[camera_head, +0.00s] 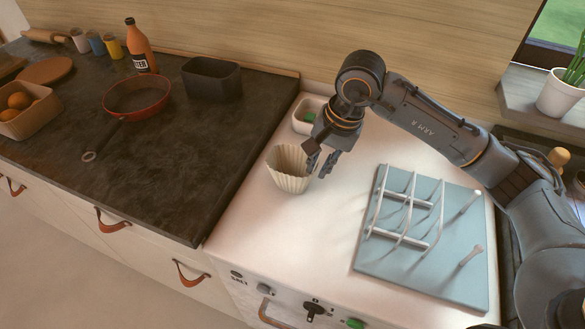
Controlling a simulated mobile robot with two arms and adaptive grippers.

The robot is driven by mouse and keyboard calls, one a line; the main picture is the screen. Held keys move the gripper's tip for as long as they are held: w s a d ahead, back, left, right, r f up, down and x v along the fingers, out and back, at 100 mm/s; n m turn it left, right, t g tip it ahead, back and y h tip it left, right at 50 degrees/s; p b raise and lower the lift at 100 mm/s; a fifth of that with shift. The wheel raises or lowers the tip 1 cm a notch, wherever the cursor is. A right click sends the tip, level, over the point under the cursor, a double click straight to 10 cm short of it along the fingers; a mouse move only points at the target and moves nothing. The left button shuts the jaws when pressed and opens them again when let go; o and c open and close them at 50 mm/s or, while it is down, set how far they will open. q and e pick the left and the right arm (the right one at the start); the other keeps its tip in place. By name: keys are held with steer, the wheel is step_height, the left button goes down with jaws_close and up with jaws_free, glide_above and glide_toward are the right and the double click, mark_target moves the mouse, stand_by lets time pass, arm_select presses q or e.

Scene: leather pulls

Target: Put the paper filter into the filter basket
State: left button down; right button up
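The paper filter (287,172) is a cream, fluted cup that stands upright on the white counter, left of the middle. My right gripper (319,173) reaches down at the filter's right rim. Its two dark fingers show a small gap between them, and the nearer finger overlaps the rim in the picture. I cannot tell whether they touch the paper. I cannot make out a filter basket in this view. My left gripper is not in view.
A small white dish (303,127) with a green item stands behind the filter. A blue board (455,275) with a white wire rack and pegs lies to the right. The dark counter on the left bears a red pan (137,98) and a black bin (212,80). The white counter's front is clear.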

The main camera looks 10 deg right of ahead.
mark_target(292, 172)
steer(key=shift+w+a+f, duration=0.15)
steer(key=shift+f, duration=0.55)
steer(key=shift+w+f, duration=0.1)
steer(key=shift+f, duration=0.2)
steer(key=shift+a+f+p, duration=0.2)
steer(key=shift+f+p, duration=0.25)
steer(key=shift+f, duration=0.1)
steer(key=p+x, duration=0.1)
steer(key=x, duration=0.2)
steer(key=shift+w+a+f, duration=0.1)
steer(key=shift+a+f, duration=0.05)
steer(key=shift+f, duration=0.4)
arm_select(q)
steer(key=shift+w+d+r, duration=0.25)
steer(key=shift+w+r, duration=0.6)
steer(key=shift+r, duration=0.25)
arm_select(e)
jaws_close()
